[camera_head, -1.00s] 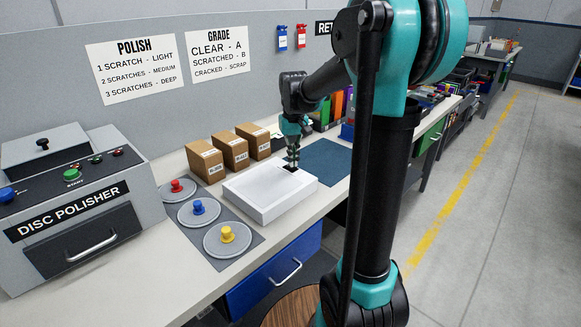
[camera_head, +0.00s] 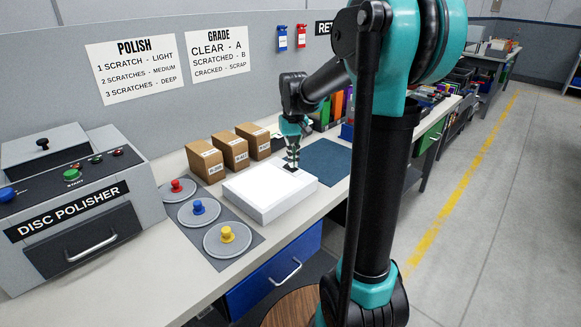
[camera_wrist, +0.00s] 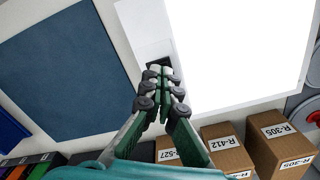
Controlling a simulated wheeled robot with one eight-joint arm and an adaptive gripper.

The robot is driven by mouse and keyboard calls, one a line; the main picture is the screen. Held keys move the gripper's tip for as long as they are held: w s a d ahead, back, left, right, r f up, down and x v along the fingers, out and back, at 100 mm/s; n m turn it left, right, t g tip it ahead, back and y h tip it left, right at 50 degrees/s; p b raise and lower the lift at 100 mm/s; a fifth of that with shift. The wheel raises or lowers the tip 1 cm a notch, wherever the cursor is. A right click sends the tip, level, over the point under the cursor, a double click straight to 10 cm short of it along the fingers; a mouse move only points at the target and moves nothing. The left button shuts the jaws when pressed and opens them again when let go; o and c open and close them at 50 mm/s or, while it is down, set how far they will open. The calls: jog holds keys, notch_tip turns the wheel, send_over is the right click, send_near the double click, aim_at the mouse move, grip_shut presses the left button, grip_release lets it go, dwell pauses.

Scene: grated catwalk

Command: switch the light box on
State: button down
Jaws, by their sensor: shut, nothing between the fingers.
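The light box (camera_head: 262,194) is a flat white box on the bench, and its top panel glows bright white. The glowing panel (camera_wrist: 245,45) fills the upper right of the wrist view. My gripper (camera_head: 291,167) points down at the far right corner of the box. In the wrist view, the closed fingers (camera_wrist: 161,75) are at a dark switch (camera_wrist: 158,61) on the box's pale border and partly hide it. I cannot tell whether the fingertips touch the switch. Nothing is held.
Brown labelled boxes (camera_head: 230,152) stand behind the light box. A mat with three knobbed discs (camera_head: 199,212) lies to its left, beside the disc polisher (camera_head: 75,205). A blue mat (camera_head: 325,160) lies to its right. Coloured folders (camera_head: 337,105) stand farther back.

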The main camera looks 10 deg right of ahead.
jog(key=shift+r, duration=3.1)
